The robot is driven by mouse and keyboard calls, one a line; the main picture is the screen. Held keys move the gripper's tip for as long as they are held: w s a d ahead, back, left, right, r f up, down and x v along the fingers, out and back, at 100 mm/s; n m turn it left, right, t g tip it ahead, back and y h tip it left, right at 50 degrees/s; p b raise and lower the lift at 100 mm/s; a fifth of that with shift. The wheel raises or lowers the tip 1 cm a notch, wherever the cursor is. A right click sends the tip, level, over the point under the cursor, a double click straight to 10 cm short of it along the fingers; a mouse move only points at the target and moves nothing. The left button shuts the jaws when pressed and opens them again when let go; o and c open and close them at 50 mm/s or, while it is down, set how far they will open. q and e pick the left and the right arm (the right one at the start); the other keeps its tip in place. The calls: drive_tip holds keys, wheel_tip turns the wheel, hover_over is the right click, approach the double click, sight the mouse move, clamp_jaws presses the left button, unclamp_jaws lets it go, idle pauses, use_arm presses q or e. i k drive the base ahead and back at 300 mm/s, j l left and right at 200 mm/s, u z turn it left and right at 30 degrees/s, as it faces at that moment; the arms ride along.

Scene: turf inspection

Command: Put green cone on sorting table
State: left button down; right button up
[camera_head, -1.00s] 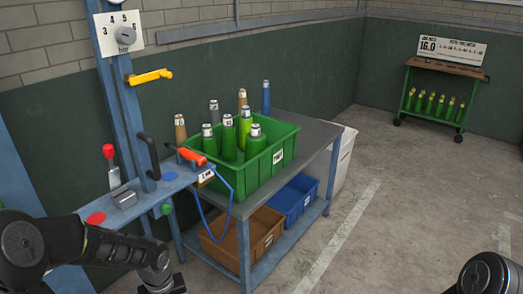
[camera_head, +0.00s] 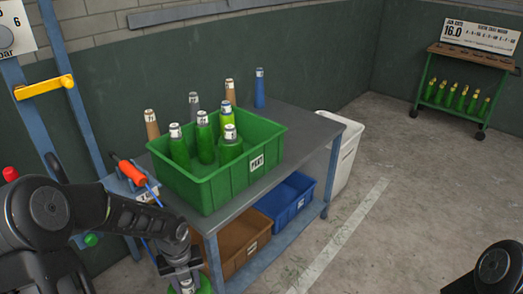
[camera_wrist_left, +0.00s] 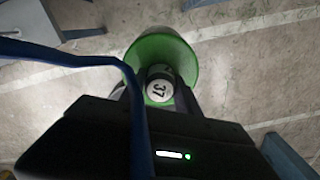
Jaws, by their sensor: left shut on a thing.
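My left gripper (camera_head: 184,276) is at the bottom of the head view, in front of the table. It is shut on a green cone (camera_head: 200,288), mostly cut off by the frame edge. In the left wrist view the cone (camera_wrist_left: 165,55) has a green flared body and a white cap marked 37, between the fingers (camera_wrist_left: 155,92). The sorting table (camera_head: 308,124) has a grey top and stands just beyond the gripper. My right gripper is out of view.
A green crate (camera_head: 207,195) with several green bottle-shaped cones stands on the table. Brown, grey and blue ones stand behind it. A red-handled tool (camera_head: 132,171) and blue cord (camera_wrist_left: 60,50) are close to my left arm. The right tabletop is bare.

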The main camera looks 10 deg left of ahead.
sight(292, 130)
drive_tip(key=i+l, duration=0.6)
drive_tip(key=i, duration=0.2)
drive_tip(key=i+l, duration=0.6)
drive_tip(key=i, duration=0.15)
drive_tip(key=i+l, duration=0.6)
drive_tip(key=i, duration=0.2)
